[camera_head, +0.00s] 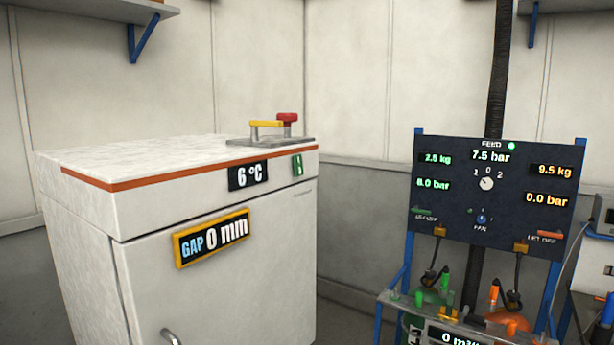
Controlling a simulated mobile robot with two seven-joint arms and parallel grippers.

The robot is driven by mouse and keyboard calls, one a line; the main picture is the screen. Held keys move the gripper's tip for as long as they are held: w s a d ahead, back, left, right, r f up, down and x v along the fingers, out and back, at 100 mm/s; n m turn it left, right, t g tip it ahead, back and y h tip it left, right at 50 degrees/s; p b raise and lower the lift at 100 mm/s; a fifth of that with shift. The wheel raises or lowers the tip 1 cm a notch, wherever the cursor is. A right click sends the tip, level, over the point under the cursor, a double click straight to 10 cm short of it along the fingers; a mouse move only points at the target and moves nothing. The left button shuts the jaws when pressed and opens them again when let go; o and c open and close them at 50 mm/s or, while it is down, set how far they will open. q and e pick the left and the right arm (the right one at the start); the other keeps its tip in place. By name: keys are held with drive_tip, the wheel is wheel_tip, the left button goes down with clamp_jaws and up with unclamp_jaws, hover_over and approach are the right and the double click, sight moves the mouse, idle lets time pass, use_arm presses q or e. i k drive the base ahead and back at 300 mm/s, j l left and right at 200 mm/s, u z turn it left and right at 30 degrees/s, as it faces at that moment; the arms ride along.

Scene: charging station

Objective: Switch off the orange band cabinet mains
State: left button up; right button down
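The white cabinet (215,310) with an orange band (190,172) along its top edge stands at the left and centre. A small green switch (298,165) sits at the right end of its front panel, right of a display (248,175) reading 6 °C. The switch shows green; its marking is too small to read surely. The door looks shut, and a display on it (212,238) reads GAP 0 mm. Part of the door handle (170,337) shows at the bottom edge. Neither of my grippers is in view.
A metal plate (270,141) with a yellow bar (265,124) and a red knob (287,118) lies on the cabinet top. At the right stands a dark gauge panel (450,205) on blue posts, with green and orange fittings below. Floor shows left of the cabinet.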

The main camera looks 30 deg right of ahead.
sight(297, 164)
drive_tip(key=i+l, duration=0.2)
drive_tip(key=l, duration=0.2)
drive_tip(key=i+l, duration=0.2)
drive_tip(key=l, duration=0.2)
drive_tip(key=i+l, duration=0.2)
drive_tip(key=l, duration=0.2)
drive_tip(key=i+l, duration=0.2)
drive_tip(key=l, duration=0.2)
drive_tip(key=i+l, duration=0.2)
drive_tip(key=l, duration=0.15)
drive_tip(key=u, duration=0.05)
